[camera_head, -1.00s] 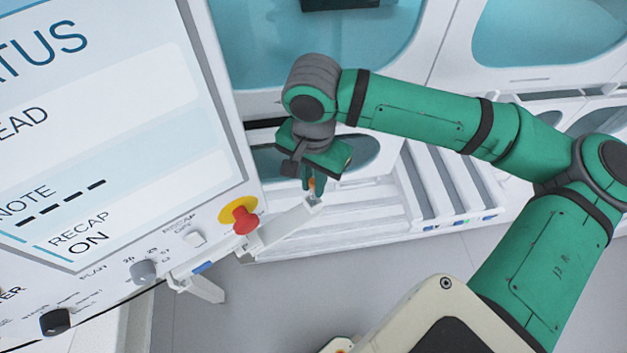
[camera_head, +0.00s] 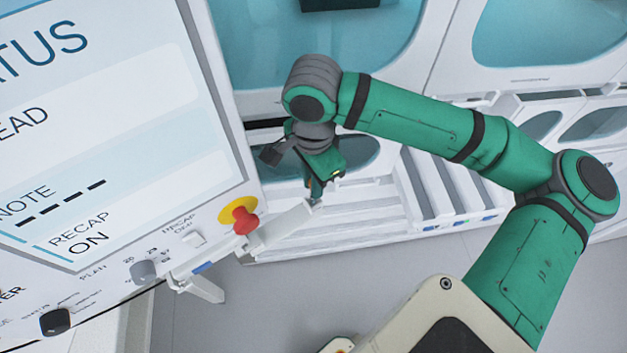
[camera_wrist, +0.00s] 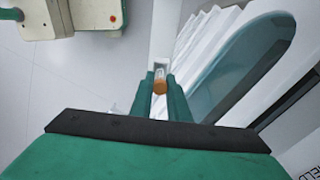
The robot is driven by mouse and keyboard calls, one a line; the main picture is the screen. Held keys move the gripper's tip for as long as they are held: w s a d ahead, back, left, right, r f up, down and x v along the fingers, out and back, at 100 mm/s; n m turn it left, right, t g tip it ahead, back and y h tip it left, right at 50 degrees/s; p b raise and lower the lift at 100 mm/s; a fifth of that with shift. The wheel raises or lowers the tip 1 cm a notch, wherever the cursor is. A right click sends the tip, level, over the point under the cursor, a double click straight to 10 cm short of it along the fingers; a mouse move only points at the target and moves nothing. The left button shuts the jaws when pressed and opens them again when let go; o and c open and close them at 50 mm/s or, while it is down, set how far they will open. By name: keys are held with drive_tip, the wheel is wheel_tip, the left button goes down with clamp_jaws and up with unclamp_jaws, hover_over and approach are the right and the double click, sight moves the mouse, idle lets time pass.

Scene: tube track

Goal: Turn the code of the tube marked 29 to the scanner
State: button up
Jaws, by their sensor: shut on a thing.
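My gripper (camera_head: 317,190) is over the right end of a white track (camera_head: 285,226) that runs out from the machine's panel. In the wrist view my gripper (camera_wrist: 161,98) has its two green fingers shut on a small tube (camera_wrist: 160,86) with an orange cap. The tube stands at the end of the track, between the fingertips. I cannot read a number or see a code on it. A blue piece (camera_head: 203,267) sits at the track's left end. No scanner can be made out for certain.
The large panel (camera_head: 110,120) on the left reads "RECAP ON". White racks (camera_head: 440,190) stand behind my gripper. The grey floor (camera_head: 290,300) in front is clear.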

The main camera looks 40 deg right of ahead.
drive_tip(key=shift+m, duration=0.6)
drive_tip(key=shift+f, duration=0.2)
drive_tip(key=o, duration=0.9)
drive_tip(key=shift+c, duration=0.2)
wheel_tip(320, 180, up, 11)
drive_tip(key=shift+f, duration=0.1)
